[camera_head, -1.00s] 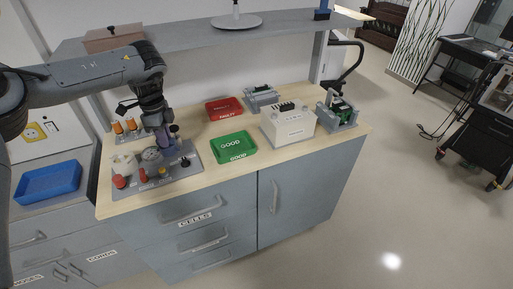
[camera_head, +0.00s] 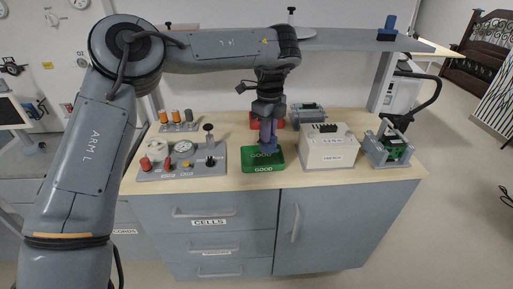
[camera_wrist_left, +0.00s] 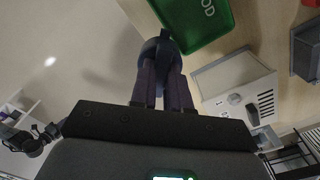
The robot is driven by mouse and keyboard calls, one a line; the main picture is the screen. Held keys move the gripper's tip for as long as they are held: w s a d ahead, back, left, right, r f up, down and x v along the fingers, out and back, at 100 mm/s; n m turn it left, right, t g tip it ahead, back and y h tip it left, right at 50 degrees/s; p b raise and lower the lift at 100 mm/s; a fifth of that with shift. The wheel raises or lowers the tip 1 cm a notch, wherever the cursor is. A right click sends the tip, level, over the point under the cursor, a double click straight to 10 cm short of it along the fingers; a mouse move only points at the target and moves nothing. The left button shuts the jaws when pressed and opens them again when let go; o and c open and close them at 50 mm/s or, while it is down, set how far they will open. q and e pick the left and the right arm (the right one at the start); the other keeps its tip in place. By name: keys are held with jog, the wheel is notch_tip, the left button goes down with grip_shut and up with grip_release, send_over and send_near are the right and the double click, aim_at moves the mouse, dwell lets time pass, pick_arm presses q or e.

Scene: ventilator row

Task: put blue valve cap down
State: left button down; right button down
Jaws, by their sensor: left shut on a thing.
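My left gripper (camera_head: 268,146) points down at the green GOOD tray (camera_head: 264,168), its fingertips overlapping the tray's back part in the head view. In the left wrist view, the gripper (camera_wrist_left: 162,72) is shut on a dark blue round cap (camera_wrist_left: 160,46) between its fingertips. The green tray (camera_wrist_left: 190,22) shows just past the cap there. The cap cannot be told apart from the fingers in the head view, and I cannot tell whether it touches the tray. My right gripper is in neither view.
A red tray (camera_head: 281,124) is partly hidden behind the gripper. A white box (camera_head: 329,150) stands right of the green tray. A grey panel with knobs and a gauge (camera_head: 183,160) lies to the left. A grey shelf (camera_head: 350,42) runs above the back of the bench.

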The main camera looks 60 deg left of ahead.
pick_arm(q)
jog(key=shift+s+a+f+p, duration=0.2)
jog(key=shift+a+f+p, duration=0.15)
jog(key=shift+a+f, duration=1.85)
jog(key=shift+s+a+f+p, duration=0.2)
jog(key=shift+a+f+p, duration=0.15)
jog(key=shift+a+f, duration=1.85)
jog(key=shift+d+f, duration=0.15)
jog(key=shift+f, duration=0.05)
jog(key=shift+f+b, duration=0.35)
jog(key=shift+f, duration=0.2)
jog(key=c, duration=1.1)
grip_release()
